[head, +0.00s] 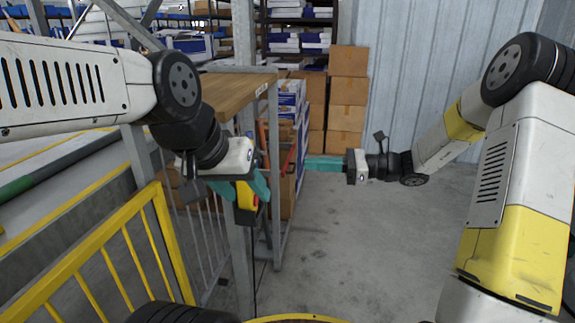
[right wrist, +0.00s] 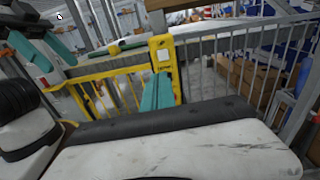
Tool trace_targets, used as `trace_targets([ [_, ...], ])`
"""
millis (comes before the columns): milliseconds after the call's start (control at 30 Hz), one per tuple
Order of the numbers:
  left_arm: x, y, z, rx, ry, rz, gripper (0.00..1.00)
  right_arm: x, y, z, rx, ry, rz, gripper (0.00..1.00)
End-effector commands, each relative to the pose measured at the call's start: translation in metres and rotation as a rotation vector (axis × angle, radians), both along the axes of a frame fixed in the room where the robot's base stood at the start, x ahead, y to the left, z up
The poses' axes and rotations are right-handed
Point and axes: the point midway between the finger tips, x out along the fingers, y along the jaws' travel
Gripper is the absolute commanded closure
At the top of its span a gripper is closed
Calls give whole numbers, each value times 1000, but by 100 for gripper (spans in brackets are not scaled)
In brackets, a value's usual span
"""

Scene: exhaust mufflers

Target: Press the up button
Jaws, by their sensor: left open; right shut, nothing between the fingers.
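A small yellow and black box (head: 247,198) with a red patch shows in the head view, behind and between the left fingers. The left gripper's fingers (right wrist: 48,48) are at upper left.
A yellow railing (head: 105,245) runs along the left. A metal frame with a wooden top (head: 235,92) stands behind the left gripper. Stacked cartons (head: 347,90) are at the back. The grey floor (head: 370,245) between the arms is clear.

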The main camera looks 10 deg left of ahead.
Motion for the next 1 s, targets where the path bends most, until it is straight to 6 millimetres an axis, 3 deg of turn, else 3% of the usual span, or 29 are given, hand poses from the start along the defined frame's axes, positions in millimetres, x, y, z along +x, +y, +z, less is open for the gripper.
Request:
trace_targets([
  [133,0,0,0,0,0,0,48,8,-1,-2,34,31,-18,100],
  [567,0,0,0,0,0,0,48,8,6,-2,35,30,-17,100],
  [767,0,0,0,0,0,0,48,8,38,-2,34,29,-13,100],
  [1000,0,0,0,0,0,0,48,10,90,-2,34,30,-14,100],
])
